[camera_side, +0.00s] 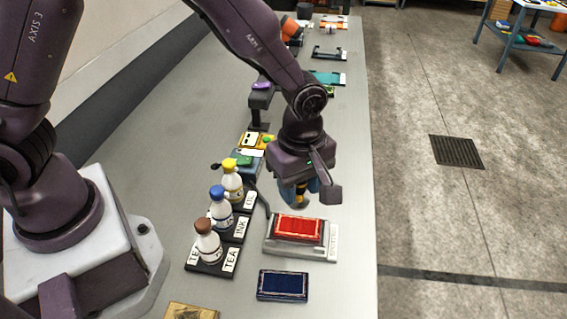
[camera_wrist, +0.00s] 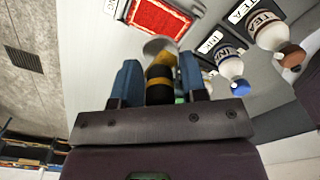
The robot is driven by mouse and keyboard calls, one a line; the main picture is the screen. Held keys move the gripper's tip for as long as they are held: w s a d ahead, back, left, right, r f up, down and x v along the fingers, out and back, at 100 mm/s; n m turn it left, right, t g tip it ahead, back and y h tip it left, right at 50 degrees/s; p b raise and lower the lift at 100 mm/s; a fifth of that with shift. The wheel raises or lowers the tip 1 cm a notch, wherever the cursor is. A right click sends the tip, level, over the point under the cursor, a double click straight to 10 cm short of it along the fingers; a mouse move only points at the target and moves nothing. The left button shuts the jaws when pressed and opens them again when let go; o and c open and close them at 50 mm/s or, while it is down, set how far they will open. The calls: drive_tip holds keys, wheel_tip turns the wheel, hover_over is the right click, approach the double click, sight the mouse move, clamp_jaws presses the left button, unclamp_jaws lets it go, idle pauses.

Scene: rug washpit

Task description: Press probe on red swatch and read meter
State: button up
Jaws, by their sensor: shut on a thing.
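The red swatch (camera_side: 298,228) lies on a pale grey holder (camera_side: 331,241) on the bench. It also shows at the top of the wrist view (camera_wrist: 157,17). My gripper (camera_side: 301,190) is above and just behind the swatch's far edge, apart from it. In the wrist view, the blue fingers of my gripper (camera_wrist: 160,80) are shut on the probe (camera_wrist: 160,72), which has a black and yellow body and a round grey end. The side view mostly hides the probe. A blue-grey box with a green part (camera_side: 244,161) sits behind the bottles; I cannot tell whether it is the meter.
Brown-capped (camera_side: 208,243), blue-capped (camera_side: 221,208) and yellow-capped (camera_side: 232,180) bottles stand on black labelled trays left of the swatch. A dark blue rug piece (camera_side: 283,286) lies in front. A dark stand (camera_side: 260,105) is farther back. Bare bench lies right of the holder.

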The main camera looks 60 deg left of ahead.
drive_tip(key=shift+w+f+n, duration=0.1)
drive_tip(key=shift+f+n, duration=0.15)
drive_tip(key=shift+n, duration=0.05)
drive_tip(key=shift+f, duration=2.75)
drive_tip(key=shift+f, duration=0.6)
drive_tip(key=shift+r, duration=0.15)
drive_tip(key=shift+r, duration=3.45)
drive_tip(key=shift+a, duration=0.1)
